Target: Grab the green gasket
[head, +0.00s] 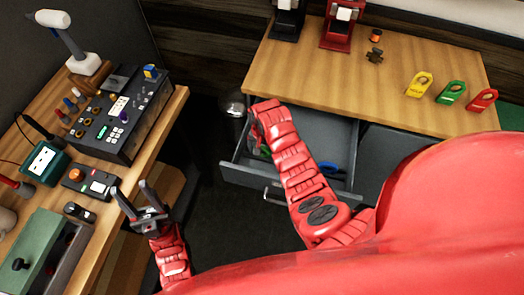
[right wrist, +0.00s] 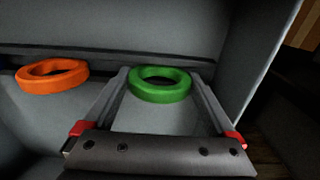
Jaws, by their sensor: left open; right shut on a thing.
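The green gasket (right wrist: 160,84) is a thick ring between the two fingers of my right gripper (right wrist: 158,76) in the right wrist view. The fingers are shut on its sides, inside the grey drawer. My left gripper (head: 132,188) is open and empty, beside the left workbench.
An orange ring (right wrist: 52,76) lies left of the green gasket in the drawer. A blue ring (head: 328,168) lies at the drawer's right. Yellow (head: 419,84), green (head: 451,92) and red (head: 482,100) tags stand on the wooden counter (head: 300,75) above.

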